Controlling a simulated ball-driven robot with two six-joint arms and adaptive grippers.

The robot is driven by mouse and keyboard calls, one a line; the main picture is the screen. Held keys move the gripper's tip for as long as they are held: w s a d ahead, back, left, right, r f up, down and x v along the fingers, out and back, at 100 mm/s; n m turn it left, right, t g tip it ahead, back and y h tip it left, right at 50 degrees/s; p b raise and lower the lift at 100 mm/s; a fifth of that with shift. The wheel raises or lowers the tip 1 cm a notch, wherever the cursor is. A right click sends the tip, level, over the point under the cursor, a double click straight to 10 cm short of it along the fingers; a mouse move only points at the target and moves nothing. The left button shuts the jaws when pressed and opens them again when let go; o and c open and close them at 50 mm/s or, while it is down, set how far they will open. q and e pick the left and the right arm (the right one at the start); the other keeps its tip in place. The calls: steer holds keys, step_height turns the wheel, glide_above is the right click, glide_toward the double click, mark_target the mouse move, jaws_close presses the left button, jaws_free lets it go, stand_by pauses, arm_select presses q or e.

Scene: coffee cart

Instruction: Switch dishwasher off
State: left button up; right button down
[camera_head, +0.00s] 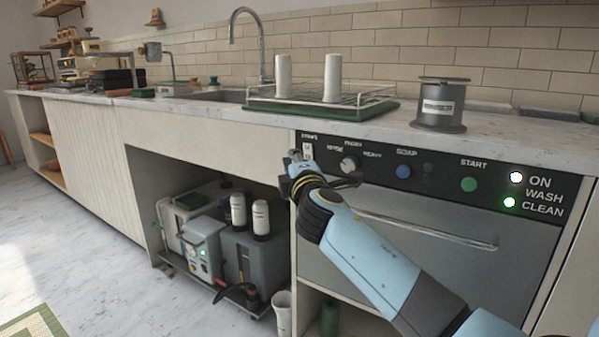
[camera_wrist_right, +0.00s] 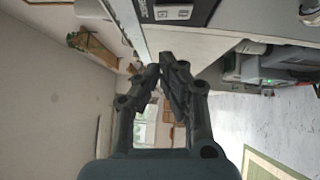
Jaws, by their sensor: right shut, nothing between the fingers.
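The dishwasher (camera_head: 440,205) is built in under the counter at the right, its door shut. Its black control panel has a small white power switch (camera_head: 307,151) at the left end; the switch also shows at the top of the right wrist view (camera_wrist_right: 172,13). The white ON light (camera_head: 516,177) and the green CLEAN light (camera_head: 509,202) are lit. My right gripper (camera_head: 299,164) is shut and empty, close by the panel's left end just below the switch. I cannot tell whether it touches the panel. In the right wrist view its fingers (camera_wrist_right: 164,70) are together. My left gripper is not in view.
The door handle (camera_head: 430,230) runs below. A green tray (camera_head: 320,110) and a grey canister (camera_head: 440,105) stand on the counter above.

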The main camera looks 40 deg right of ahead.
mark_target(308, 152)
steer(key=shift+w+d+r, duration=0.1)
steer(key=shift+w+d, duration=0.35)
steer(key=shift+d, duration=0.25)
steer(key=shift+w+d+r, duration=0.1)
steer(key=shift+w+d, duration=0.3)
steer(key=shift+d, duration=0.25)
steer(key=shift+w+d+r, duration=0.1)
steer(key=shift+w+d, duration=0.35)
steer(key=shift+d, duration=0.25)
steer(key=shift+w+d+r, duration=0.15)
steer(key=shift+d, duration=0.1)
